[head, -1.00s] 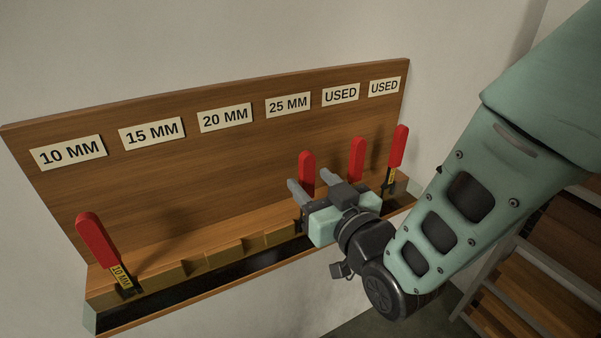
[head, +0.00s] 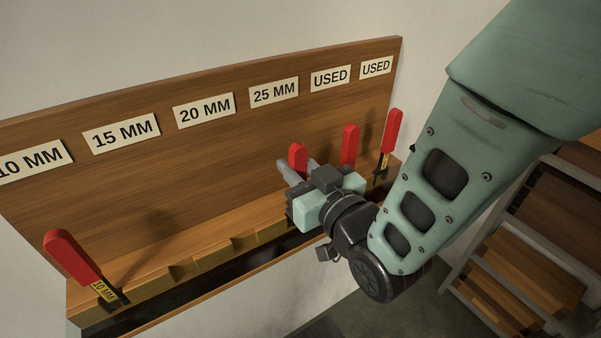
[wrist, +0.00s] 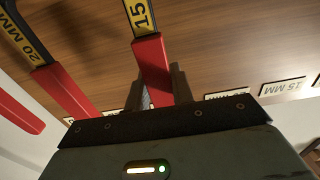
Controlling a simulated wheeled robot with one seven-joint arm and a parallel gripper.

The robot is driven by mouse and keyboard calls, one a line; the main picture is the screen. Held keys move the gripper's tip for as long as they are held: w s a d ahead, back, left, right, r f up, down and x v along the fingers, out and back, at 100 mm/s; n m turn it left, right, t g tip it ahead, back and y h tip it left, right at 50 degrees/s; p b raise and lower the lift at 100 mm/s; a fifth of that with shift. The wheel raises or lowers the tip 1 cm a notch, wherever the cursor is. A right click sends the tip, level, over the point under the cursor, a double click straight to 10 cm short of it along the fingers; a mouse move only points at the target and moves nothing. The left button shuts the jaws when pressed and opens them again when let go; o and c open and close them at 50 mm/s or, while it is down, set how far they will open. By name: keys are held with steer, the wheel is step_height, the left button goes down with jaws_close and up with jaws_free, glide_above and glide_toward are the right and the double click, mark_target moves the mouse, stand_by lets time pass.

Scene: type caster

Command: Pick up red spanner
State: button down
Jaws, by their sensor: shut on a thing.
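Several red-handled spanners stand in a wooden wall rack. My gripper (head: 297,167) is shut around the handle of one red spanner (head: 298,155), near the rack's middle right. In the wrist view this red spanner (wrist: 152,68) has a yellow "15" band and lies between the fingers. Its lower part is hidden behind my gripper in the head view. Just right of it stands another red spanner (head: 349,145). Farther right is a third (head: 392,130). A red spanner marked "10 MM" (head: 70,255) leans at the left end.
The wooden rack (head: 170,160) has a back board with size labels and two "USED" labels (head: 330,78). Its ledge is empty between the 10 MM spanner and my gripper. Wooden steps (head: 520,270) stand at the lower right. A "20 MM" spanner (wrist: 60,85) is close beside my gripper.

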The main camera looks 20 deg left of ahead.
steer(key=shift+r, duration=5.05)
